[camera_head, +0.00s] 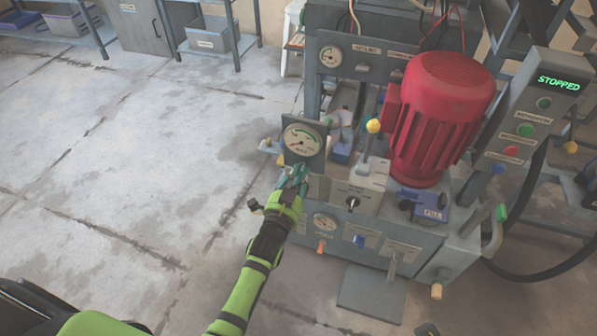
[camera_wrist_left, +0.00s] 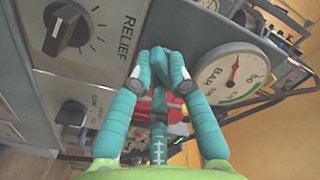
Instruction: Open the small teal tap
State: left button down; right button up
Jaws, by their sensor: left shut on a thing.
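My left gripper (camera_head: 293,177) reaches the front left corner of the press, just below the large round gauge (camera_head: 303,139). In the left wrist view its teal fingers (camera_wrist_left: 162,68) are closed together at the panel edge, between the RELIEF knob (camera_wrist_left: 68,27) and the BAR gauge (camera_wrist_left: 232,74). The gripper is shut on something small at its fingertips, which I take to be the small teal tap. The tap is mostly hidden by fingers of much the same colour, so I cannot tell how its handle is turned. My right gripper is not in view.
A red motor (camera_head: 443,112) and a yellow-knobbed lever (camera_head: 373,127) stand right of my gripper. The control box display (camera_head: 558,83) reads STOPPED. A blue handle (camera_head: 359,240) and an orange one (camera_head: 321,246) stick out below. The floor at left (camera_head: 130,140) is clear.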

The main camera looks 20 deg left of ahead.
pick_arm(q)
jog(key=shift+r+n+p, duration=0.15)
jog(key=shift+n+p, duration=1.65)
jog(key=shift+n, duration=2.2)
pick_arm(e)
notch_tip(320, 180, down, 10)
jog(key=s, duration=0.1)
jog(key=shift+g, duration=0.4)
pick_arm(q)
jog(key=c, duration=1.2)
grip_release()
jog(key=s, duration=1.2)
jog(key=shift+a, duration=0.15)
